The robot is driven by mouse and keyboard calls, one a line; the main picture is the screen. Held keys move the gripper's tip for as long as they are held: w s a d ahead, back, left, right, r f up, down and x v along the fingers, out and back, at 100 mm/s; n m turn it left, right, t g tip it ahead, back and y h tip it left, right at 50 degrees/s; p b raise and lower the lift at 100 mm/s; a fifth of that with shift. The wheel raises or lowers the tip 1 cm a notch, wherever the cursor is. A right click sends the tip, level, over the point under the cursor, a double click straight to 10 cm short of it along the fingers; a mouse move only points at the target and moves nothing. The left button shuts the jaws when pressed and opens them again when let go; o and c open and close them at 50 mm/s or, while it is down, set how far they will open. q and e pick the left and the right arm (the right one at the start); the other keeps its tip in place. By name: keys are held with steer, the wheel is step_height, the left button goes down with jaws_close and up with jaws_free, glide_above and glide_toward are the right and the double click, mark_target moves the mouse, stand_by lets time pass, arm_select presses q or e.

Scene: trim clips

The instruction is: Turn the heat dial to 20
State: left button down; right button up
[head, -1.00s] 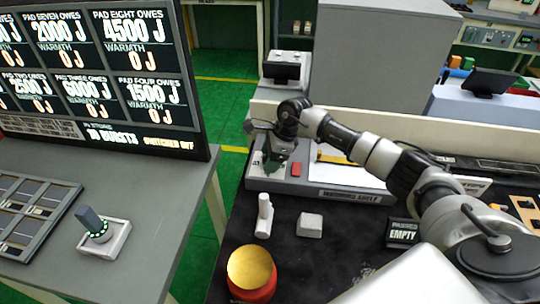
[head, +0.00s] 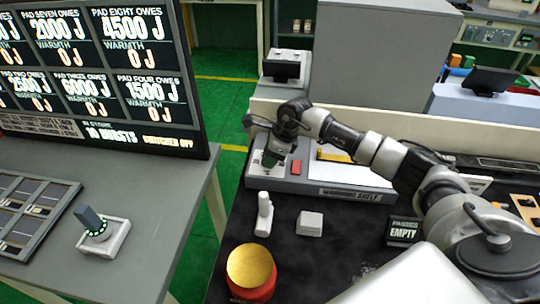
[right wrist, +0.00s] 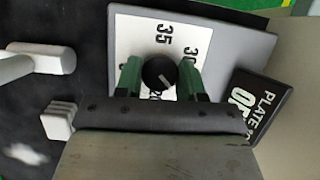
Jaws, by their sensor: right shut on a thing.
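The heat dial is a round black knob (right wrist: 159,73) on a white scale plate (right wrist: 132,35) in the right wrist view. Its pale pointer mark is short and slanted. The figures 35 and 30 show on the plate; another figure below the knob is partly covered, so I cannot tell the exact setting. My right gripper (right wrist: 160,78) is shut on the knob, one green finger on each side. In the head view my right gripper (head: 268,160) is at the left end of the grey warming shelf unit (head: 345,195) and hides the knob. My left gripper is not in view.
A red button (head: 296,167) is just right of my gripper. A white handle-like piece (head: 264,215), a small white block (head: 310,223) and a gold-topped red button (head: 251,268) are nearer on the black surface. A PLATE display (right wrist: 255,103) is beside the dial.

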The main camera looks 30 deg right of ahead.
steer(key=m+t+h, duration=0.1)
steer(key=m, duration=0.3)
steer(key=shift+m+b, duration=0.3)
steer(key=shift+b, duration=0.1)
steer(key=shift+a+r+m+t+h+b, duration=0.1)
steer(key=shift+m+t+h+b, duration=0.3)
steer(key=shift+m, duration=0.85)
steer(key=shift+m+t+h+b, duration=0.2)
steer(key=shift+m+h+b, duration=0.35)
steer(key=shift+m, duration=0.7)
steer(key=o, duration=0.9)
steer(key=shift+s, duration=0.1)
steer(key=b+v, duration=0.2)
steer(key=v, duration=0.8)
steer(key=shift+s+r, duration=0.1)
steer(key=shift+r, duration=0.25)
